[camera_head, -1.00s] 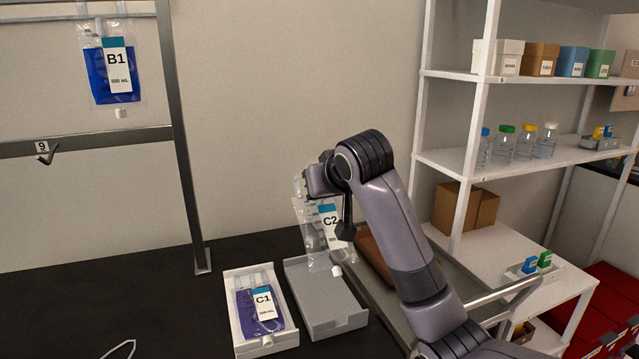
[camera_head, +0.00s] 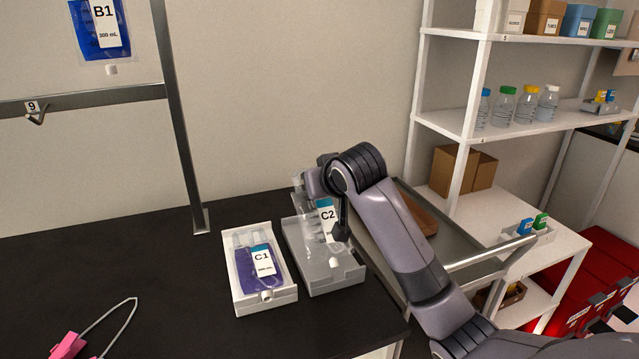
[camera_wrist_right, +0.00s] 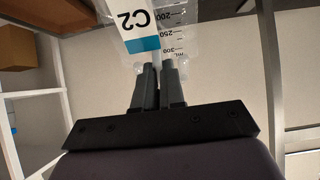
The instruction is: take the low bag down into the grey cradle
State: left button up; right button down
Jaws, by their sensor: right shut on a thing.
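The clear bag labelled C2 (camera_head: 326,221) hangs upright from my right gripper (camera_head: 308,180), low over the grey cradle (camera_head: 336,280) in the head view. The bag's lower end overlaps the cradle; I cannot tell whether it touches. In the right wrist view the shut fingers (camera_wrist_right: 158,82) hold the edge of bag C2 (camera_wrist_right: 140,25). My arm hides part of the bag's right side. My left gripper is not in view.
A white cradle (camera_head: 283,302) with purple bag C1 (camera_head: 252,275) stands just left of the grey one. Bag B1 (camera_head: 100,28) hangs on the rack. A metal tray cart (camera_head: 455,258) and shelves stand right. A pink clip (camera_head: 66,346) lies front left.

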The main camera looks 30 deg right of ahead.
jog(key=c, duration=1.1)
grip_release()
jog(key=shift+c, duration=0.2)
jog(key=v, duration=0.7)
jog(key=shift+s, duration=0.1)
